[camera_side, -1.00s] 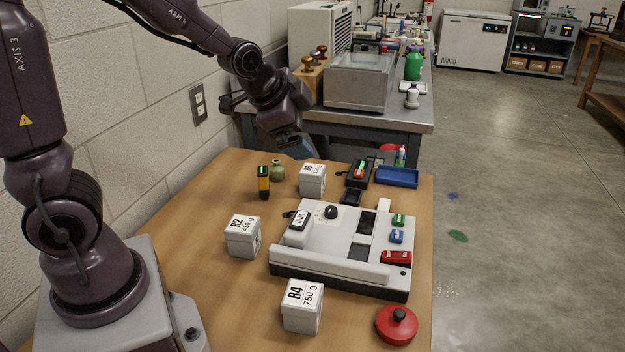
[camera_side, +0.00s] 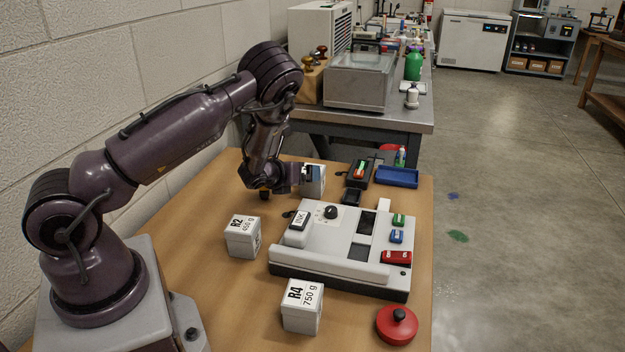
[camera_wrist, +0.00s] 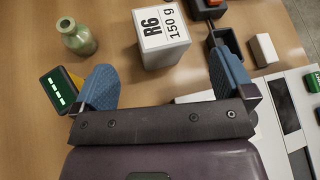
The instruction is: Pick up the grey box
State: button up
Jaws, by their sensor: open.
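Three similar light grey boxes stand on the wooden table. The one labelled R6 150 g (camera_wrist: 160,35) is ahead of my gripper (camera_wrist: 165,82) in the wrist view, roughly between the lines of the two blue fingers. The fingers are apart with nothing between them. In the side view my gripper (camera_side: 308,174) is low at this R6 box (camera_side: 318,187) and hides part of it; I cannot tell whether they touch. Box R2 (camera_side: 243,238) is nearer the front left, and box R4 (camera_side: 302,308) is at the front.
A yellow-black device with a green display (camera_wrist: 62,90) is close beside the left finger. A green bottle (camera_wrist: 78,38) stands behind it. A black tray (camera_wrist: 226,46) and a white block (camera_wrist: 264,51) are on the right. A large white machine (camera_side: 340,250) fills the table's middle right.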

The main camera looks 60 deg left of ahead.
jog(key=shift+x, duration=3.4)
jog(key=shift+r, duration=0.1)
jog(key=c, duration=1)
jog(key=shift+c, duration=0.3)
